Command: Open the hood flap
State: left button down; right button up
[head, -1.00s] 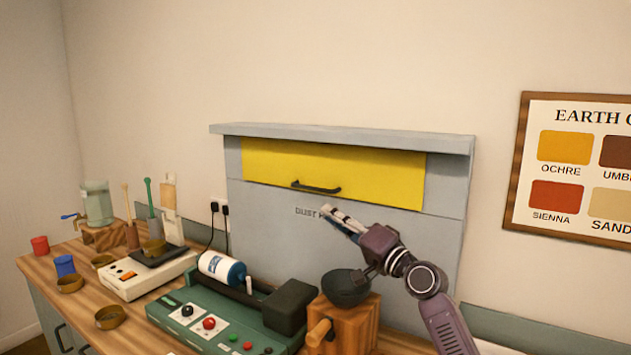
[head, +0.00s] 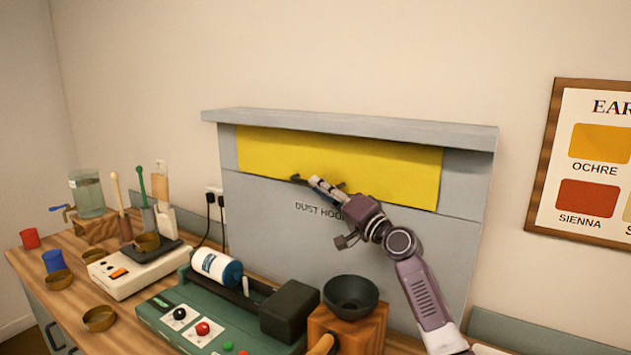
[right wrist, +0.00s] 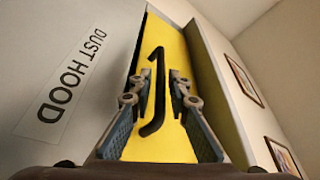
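The yellow hood flap (head: 390,175) is closed on the front of the grey dust hood (head: 260,205). Its dark bar handle (head: 298,179) runs along the flap's lower part, partly hidden by my gripper in the head view. My right gripper (head: 318,184) is at the handle. In the right wrist view, the handle (right wrist: 154,95) lies between the two open fingers of the right gripper (right wrist: 160,88), with a gap on each side. I cannot tell how far the fingertips are from the flap. My left gripper is not in view.
Below the hood stand a green machine (head: 190,325) with a white-and-blue bottle (head: 215,267), and a wooden grinder with a dark bowl (head: 350,297). A white scale (head: 125,275), cups and brown bowls fill the left. The space before the flap is clear.

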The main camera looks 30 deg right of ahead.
jog(key=shift+x, duration=1.1)
jog(key=shift+c, duration=0.4)
grip_shut()
